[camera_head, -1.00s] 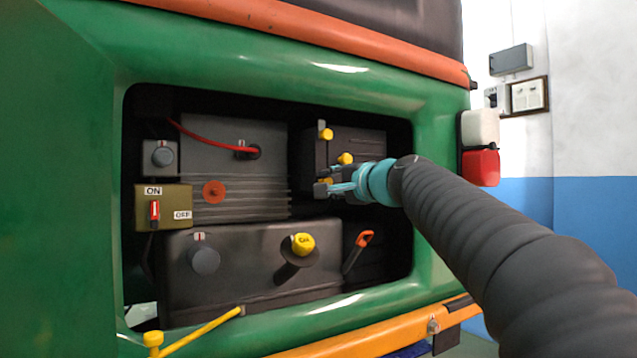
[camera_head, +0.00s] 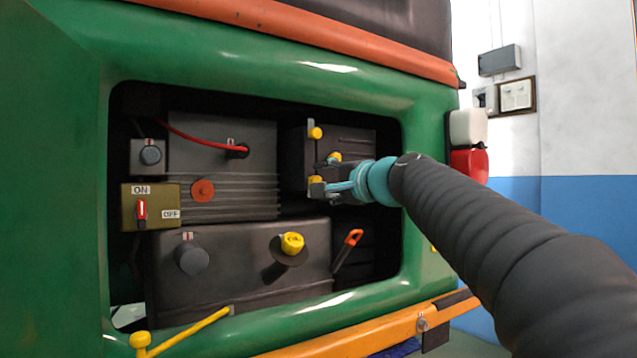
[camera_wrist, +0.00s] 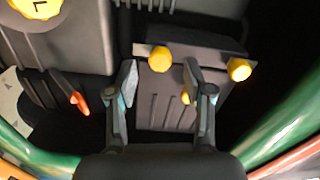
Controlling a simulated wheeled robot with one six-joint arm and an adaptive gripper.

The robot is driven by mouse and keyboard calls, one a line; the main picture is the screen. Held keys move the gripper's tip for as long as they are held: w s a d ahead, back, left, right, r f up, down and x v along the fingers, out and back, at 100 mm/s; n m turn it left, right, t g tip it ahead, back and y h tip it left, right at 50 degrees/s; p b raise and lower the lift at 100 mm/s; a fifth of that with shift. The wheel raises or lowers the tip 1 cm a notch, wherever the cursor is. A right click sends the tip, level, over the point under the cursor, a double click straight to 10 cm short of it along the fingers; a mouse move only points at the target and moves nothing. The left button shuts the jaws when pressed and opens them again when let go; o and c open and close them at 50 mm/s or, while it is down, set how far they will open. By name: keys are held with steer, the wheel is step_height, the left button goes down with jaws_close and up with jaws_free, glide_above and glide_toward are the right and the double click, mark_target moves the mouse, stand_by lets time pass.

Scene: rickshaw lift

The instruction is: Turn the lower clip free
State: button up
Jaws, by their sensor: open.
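The lower clip (camera_head: 315,180) has a yellow knob on the left front edge of a dark ribbed box in the engine bay. It also shows in the wrist view (camera_wrist: 159,59). My gripper (camera_wrist: 160,78) is open, with one finger on each side of that knob in the wrist view. I cannot tell whether the fingers touch it. In the head view my gripper (camera_head: 318,189) is at the clip and partly covers it. The upper clip (camera_head: 315,133), also yellow, sits above and shows at the right in the wrist view (camera_wrist: 239,69).
Another yellow knob (camera_head: 334,157) on the box is close to my gripper. Below are a yellow cap (camera_head: 292,243) and an orange-handled stick (camera_head: 352,238). A red switch (camera_head: 141,209) is at the left. The green body frame (camera_head: 425,200) surrounds the bay.

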steer(key=v, duration=0.9)
steer(key=shift+s+d, duration=0.25)
steer(key=shift+s, duration=0.05)
steer(key=s+d+f+n+g+h, duration=0.2)
steer(key=s+f+g, duration=0.1)
steer(key=f, duration=0.9)
steer(key=s+d+f+n+g+h, duration=0.1)
steer(key=s+f+n+g+h, duration=0.15)
steer(key=f, duration=0.95)
steer(key=s+d+f+n+g+h, duration=0.2)
steer(key=s+d+f, duration=0.1)
steer(key=s+f, duration=0.7)
steer(key=s+d+f+n+g+h, duration=0.2)
steer(key=s+d+f+h, duration=0.1)
steer(key=s+f, duration=0.8)
steer(key=shift+s+d, duration=0.55)
steer(key=shift+n+h, duration=0.25)
